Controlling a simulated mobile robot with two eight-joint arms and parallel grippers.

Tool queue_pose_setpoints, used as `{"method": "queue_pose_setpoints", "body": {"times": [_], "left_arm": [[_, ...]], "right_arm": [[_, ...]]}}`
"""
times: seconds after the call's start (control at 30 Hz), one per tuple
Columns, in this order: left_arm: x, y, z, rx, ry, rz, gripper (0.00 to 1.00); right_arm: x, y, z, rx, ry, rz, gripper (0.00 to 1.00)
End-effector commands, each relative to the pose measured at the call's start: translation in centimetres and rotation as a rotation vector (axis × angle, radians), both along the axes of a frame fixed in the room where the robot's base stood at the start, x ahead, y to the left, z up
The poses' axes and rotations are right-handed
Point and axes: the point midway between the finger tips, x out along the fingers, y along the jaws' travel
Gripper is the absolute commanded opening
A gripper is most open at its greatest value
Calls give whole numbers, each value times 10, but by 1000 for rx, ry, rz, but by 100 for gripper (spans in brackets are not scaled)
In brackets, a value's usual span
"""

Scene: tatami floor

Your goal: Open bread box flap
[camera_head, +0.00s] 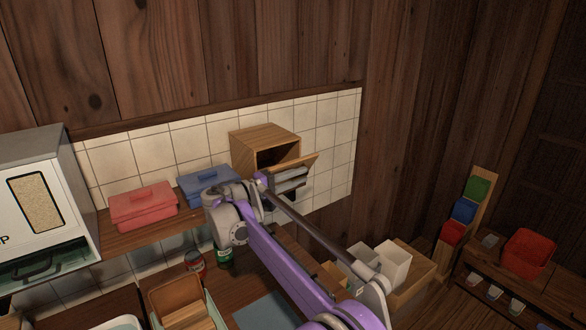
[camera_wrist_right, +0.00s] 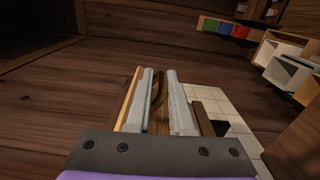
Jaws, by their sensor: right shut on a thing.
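The bread box (camera_head: 262,138) is a light wooden box by the tiled wall in the head view. Its front is partly open and the inside looks dark. The flap (camera_head: 310,160) is tilted outward from the box front, its upper edge apart from the box. My right gripper (camera_head: 291,180) is at the flap's outer face, shut on its handle. In the right wrist view the two grey fingers (camera_wrist_right: 162,100) close around a dark curved handle (camera_wrist_right: 158,90), with the flap's wooden edge (camera_wrist_right: 131,98) beside them. My left gripper is not in view.
A red box (camera_head: 143,206) and a blue box (camera_head: 208,179) sit on the shelf left of my wrist. A white dispenser (camera_head: 40,205) stands at far left. A can (camera_head: 195,260), a green jar (camera_head: 224,256) and white containers (camera_head: 393,262) are below.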

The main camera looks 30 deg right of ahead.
Motion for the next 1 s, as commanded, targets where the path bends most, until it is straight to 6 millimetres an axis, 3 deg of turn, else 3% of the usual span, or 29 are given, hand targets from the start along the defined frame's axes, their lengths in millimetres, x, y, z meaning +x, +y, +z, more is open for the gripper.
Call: {"method": "queue_pose_setpoints", "body": {"times": [0.5, 1.0], "left_arm": [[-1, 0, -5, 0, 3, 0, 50], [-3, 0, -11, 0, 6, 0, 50]], "right_arm": [[-25, -1, -52, 41, -486, 4, 0], [-27, -1, -93, 66, -829, 5, 0]]}}
